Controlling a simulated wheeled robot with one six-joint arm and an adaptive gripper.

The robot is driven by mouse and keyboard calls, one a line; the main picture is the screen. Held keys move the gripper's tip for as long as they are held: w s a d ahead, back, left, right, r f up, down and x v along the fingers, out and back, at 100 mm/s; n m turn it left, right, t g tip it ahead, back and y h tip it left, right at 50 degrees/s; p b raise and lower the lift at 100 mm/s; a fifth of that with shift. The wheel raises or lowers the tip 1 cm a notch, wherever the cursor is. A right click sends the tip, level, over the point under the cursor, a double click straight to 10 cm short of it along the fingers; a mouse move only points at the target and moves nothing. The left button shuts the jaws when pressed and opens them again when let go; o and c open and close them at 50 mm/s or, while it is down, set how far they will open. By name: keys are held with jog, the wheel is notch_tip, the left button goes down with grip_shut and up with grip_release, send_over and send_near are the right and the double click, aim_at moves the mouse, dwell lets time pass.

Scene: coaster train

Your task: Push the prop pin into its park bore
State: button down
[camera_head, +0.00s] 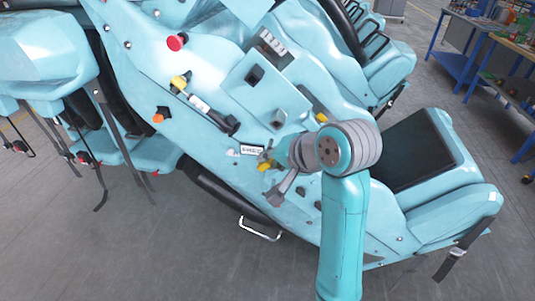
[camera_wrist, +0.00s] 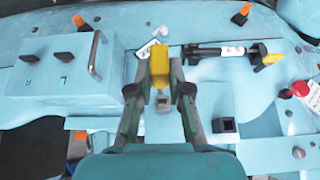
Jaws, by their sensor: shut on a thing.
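My gripper (camera_wrist: 159,68) is shut on a yellow block-shaped piece, which I take to be the prop pin's handle (camera_wrist: 159,62). A small grey part (camera_wrist: 163,103) shows below the yellow in the wrist view. In the head view, my gripper (camera_head: 268,160) is low over the light-blue car body, with the yellow handle (camera_head: 264,167) showing at its tip. I cannot tell whether the pin touches the body or sits in a hole. The park bore cannot be made out for certain. A square dark-holed socket (camera_wrist: 225,126) is right of my gripper in the wrist view.
A black strut (camera_wrist: 220,50) with a yellow end lies beyond my gripper, right of a white label (camera_wrist: 147,46). A box with a grey handle (camera_wrist: 97,53) stands to the left. A red knob (camera_head: 177,41) and an orange piece (camera_head: 161,114) stick up from the body.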

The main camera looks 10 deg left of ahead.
jog(key=shift+w+d, duration=0.15)
jog(key=shift+w, duration=2.75)
jog(key=shift+w+d+r, duration=0.1)
jog(key=shift+w, duration=2.85)
jog(key=c, duration=1)
grip_release()
jog(key=v, duration=1.2)
